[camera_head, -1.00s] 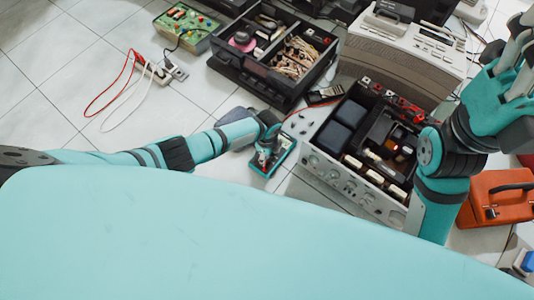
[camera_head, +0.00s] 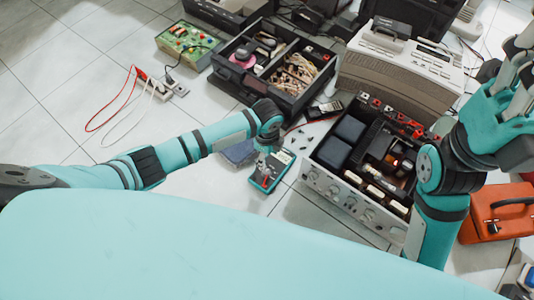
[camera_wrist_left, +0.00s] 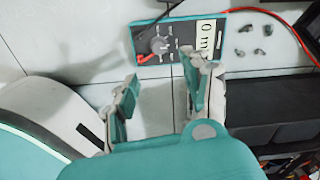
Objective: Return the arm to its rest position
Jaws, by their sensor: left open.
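My left arm comes in from the left in the head view, with its gripper (camera_head: 269,143) pointing down over a teal multimeter (camera_head: 266,178) on the floor. In the left wrist view the two fingers of this gripper (camera_wrist_left: 160,92) are spread apart with only floor tiles between them. The multimeter (camera_wrist_left: 178,40) lies beyond the fingertips there, with its dial and display showing. My right arm rises at the right of the head view. Its gripper (camera_head: 515,85) is partly cut off at the picture edge, so its jaw state is unclear.
An open hi-fi unit (camera_head: 350,200) stands right of the multimeter. A black parts organizer (camera_head: 238,88), a beige device (camera_head: 400,75), a green circuit board (camera_head: 188,42) and an orange case (camera_head: 498,212) lie around. Red and white leads (camera_head: 135,95) cross the floor.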

